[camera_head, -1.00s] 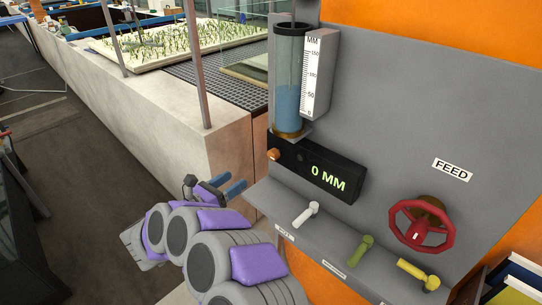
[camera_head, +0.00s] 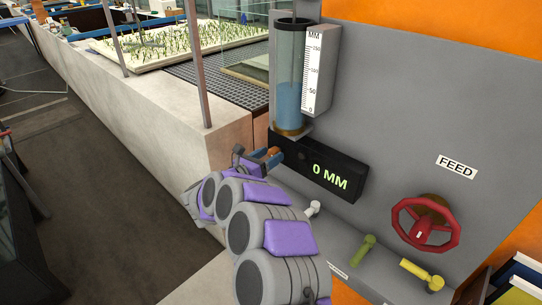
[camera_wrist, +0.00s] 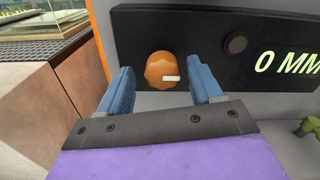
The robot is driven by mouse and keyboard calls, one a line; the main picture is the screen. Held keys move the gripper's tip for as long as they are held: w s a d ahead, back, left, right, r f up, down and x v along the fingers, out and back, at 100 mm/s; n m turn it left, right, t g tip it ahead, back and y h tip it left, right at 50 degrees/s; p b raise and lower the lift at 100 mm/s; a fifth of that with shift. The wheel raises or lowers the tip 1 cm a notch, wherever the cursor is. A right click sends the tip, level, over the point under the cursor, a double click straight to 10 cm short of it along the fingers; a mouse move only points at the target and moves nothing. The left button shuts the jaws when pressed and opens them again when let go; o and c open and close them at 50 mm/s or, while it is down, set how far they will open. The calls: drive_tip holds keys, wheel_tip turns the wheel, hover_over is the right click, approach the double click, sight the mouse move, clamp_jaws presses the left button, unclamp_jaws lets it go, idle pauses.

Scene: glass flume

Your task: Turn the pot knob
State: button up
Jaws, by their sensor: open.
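The pot knob is a small orange-brown knob (camera_wrist: 158,70) with a white mark, on the left end of a black display box (camera_head: 322,168) reading 0 MM. It also shows in the head view (camera_head: 272,151), partly covered by my gripper. My gripper (camera_wrist: 162,88) has two blue fingers, open, one on each side of the knob in the wrist view. The knob appears between and just beyond the fingertips. I cannot tell whether either finger touches it.
A blue-filled gauge tube (camera_head: 289,85) with a white scale (camera_head: 318,70) stands above the box. A white lever (camera_head: 313,208), a green lever (camera_head: 363,248), a yellow lever (camera_head: 422,274) and a red FEED wheel (camera_head: 426,222) are below and right. A concrete wall (camera_head: 190,130) stands left.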

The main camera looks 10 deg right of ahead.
drive_tip(key=shift+x, duration=0.8)
drive_tip(key=shift+c, duration=0.3)
drive_tip(key=c, duration=1)
drive_tip(key=shift+r, duration=0.1)
drive_tip(key=shift+n, duration=0.6)
